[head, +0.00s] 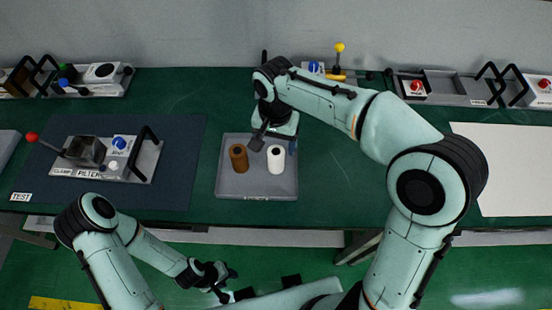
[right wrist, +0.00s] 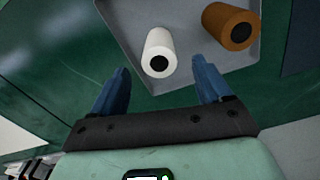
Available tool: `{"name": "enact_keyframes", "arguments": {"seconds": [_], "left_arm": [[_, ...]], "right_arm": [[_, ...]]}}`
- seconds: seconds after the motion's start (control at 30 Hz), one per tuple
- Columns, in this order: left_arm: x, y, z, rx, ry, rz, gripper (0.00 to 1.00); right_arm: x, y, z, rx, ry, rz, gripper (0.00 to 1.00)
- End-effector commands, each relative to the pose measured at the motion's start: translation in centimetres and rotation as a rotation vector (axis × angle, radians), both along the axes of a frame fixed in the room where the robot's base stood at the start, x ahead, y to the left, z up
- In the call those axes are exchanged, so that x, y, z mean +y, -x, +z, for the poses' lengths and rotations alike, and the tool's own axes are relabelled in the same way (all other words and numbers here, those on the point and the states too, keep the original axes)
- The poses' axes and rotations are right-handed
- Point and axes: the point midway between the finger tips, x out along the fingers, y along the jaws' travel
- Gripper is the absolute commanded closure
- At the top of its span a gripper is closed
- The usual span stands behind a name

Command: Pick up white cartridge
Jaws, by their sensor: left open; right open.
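The white cartridge (head: 276,160) stands upright on a grey tray (head: 257,187) on the green table. A brown cartridge (head: 239,158) stands to its left on the same tray. My right gripper (head: 274,142) is open and empty above the back part of the tray, close to the white cartridge. In the right wrist view the white cartridge (right wrist: 159,52) lies ahead of the gap between the two blue fingertips (right wrist: 160,82), and the brown cartridge (right wrist: 230,26) is beyond the right finger. My left gripper (head: 220,283) is open and empty, low in front of the table.
A clamp and filter fixture (head: 104,160) with a red-knobbed lever stands on the dark mat (head: 180,170) at left. Several fixtures line the back edge, including one with a red button (head: 416,86). A white sheet (head: 510,165) lies at right. The table beside the tray's right is clear.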

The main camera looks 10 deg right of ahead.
Motion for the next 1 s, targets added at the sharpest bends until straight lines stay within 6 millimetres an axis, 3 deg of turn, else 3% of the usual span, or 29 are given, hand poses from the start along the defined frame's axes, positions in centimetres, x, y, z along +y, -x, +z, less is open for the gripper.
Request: {"name": "enact_keyframes", "arguments": {"seconds": [0.2, 0.5, 0.57, 0.7, 1.0], "left_arm": [[0.0, 0.2, -0.4, 0.002, 0.0, 0.0, 0.57], [0.0, 0.3, -0.4, 0.002, 0.0, 0.0, 0.57], [0.0, 0.3, -0.4, 0.002, 0.0, 0.0, 0.57], [0.0, 0.3, -0.4, 0.002, 0.0, 0.0, 0.57], [0.0, 0.2, -0.3, 0.002, 0.0, 0.0, 0.57]], "right_arm": [[-0.2, 0.0, -3.3, 0.003, 0.002, 0.0, 0.23], [-0.2, -0.1, -3.9, 0.0, 0.001, 0.0, 0.23], [-0.2, -0.1, -3.8, 0.0, 0.001, 0.0, 0.39], [-0.2, 0.0, -3.8, 0.0, 0.001, 0.0, 0.84], [-0.2, -0.1, -3.7, 0.0, 0.0, 0.0, 0.84]]}}
